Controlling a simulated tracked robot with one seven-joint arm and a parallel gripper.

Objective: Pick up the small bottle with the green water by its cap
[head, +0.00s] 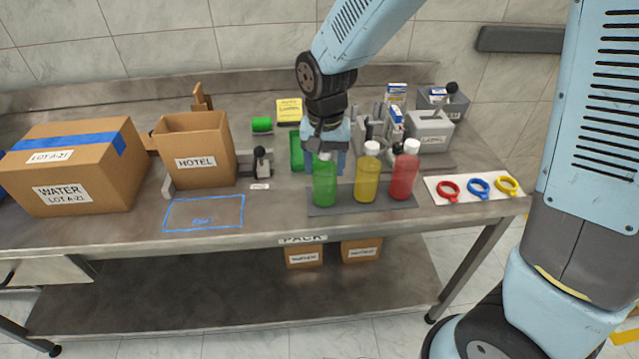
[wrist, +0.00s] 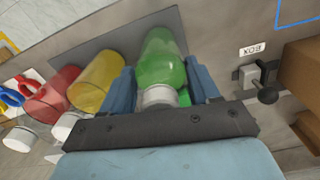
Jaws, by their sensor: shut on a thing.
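The small bottle with green water (head: 324,184) stands upright at the left end of a dark grey mat (head: 345,207). My gripper (head: 323,152) is above it, shut on its white cap. In the wrist view the green bottle (wrist: 162,62) lies between the two blue fingers of my gripper (wrist: 161,93), and its white cap (wrist: 159,96) is partly hidden by the gripper's body. The yellow bottle (head: 367,178) and the red bottle (head: 403,176) stand to its right, both with white caps. I cannot tell whether the green bottle's base is clear of the mat.
A white strip with red, blue and yellow rings (head: 479,187) lies to the right. An open HOTEL box (head: 196,162) and a WATER box (head: 75,172) stand left. A blue taped rectangle (head: 204,213) on the table is empty. Grey machines (head: 430,133) stand behind the bottles.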

